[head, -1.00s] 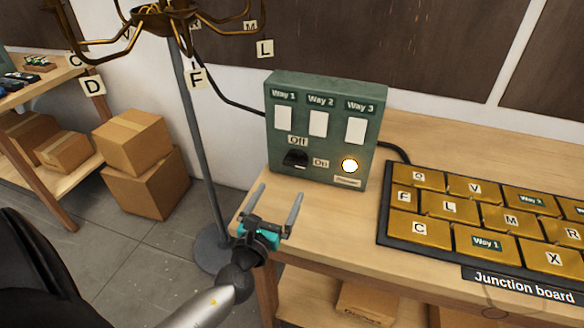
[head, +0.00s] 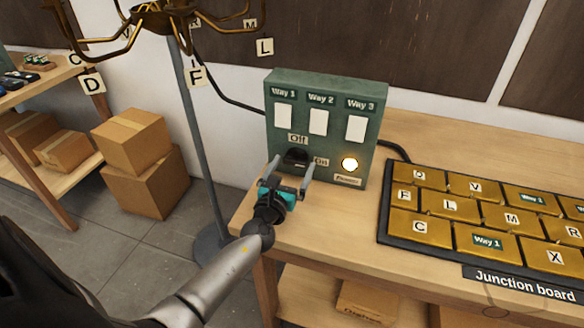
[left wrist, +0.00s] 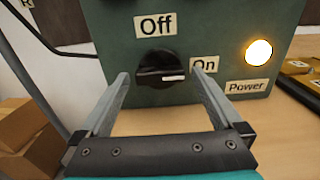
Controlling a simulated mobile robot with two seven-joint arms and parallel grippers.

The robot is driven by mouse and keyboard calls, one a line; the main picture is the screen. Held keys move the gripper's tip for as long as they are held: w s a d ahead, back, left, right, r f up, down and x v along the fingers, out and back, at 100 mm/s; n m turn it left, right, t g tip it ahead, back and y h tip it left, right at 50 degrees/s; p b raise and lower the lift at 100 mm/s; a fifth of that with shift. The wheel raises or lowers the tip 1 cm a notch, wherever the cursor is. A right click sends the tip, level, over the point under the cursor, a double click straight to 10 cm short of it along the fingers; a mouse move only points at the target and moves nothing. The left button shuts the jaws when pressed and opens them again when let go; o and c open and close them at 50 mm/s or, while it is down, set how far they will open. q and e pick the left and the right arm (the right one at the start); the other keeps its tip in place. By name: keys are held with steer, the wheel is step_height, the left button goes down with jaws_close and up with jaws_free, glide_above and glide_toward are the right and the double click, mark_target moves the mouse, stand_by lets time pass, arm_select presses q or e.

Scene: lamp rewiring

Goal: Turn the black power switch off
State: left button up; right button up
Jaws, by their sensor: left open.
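The black power switch (head: 295,158) is a rotary knob low on the front of the green switch box (head: 277,120). It also shows in the left wrist view (left wrist: 155,68), where its white mark points right toward the "On" label (left wrist: 205,64). The "Off" label (left wrist: 155,25) is above the knob. The round power lamp (head: 349,165) glows to the right. My left gripper (head: 291,166) is open in front of the switch. In the left wrist view its fingers (left wrist: 160,80) flank the knob on both sides, and contact cannot be told. My right gripper is not in view.
The junction board (head: 450,250) with gold lettered tiles lies on the wooden bench at right. A lamp stand pole (head: 193,130) and a dark cable (head: 228,98) are left of the box. Cardboard boxes (head: 135,150) stand on the floor at left.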

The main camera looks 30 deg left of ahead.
arm_select(q)
steer(key=c, duration=1.2)
steer(key=shift+c, duration=0.2)
steer(key=shift+n, duration=0.3)
steer(key=n+b, duration=0.1)
steer(key=n, duration=0.2)
steer(key=shift+f+b, duration=0.1)
steer(key=shift+b, duration=0.2)
steer(key=n+b, duration=0.1)
steer(key=n, duration=0.4)
steer(key=shift+b, duration=0.4)
steer(key=n, duration=0.4)
steer(key=shift+n+b, duration=0.35)
steer(key=shift+n, duration=2.25)
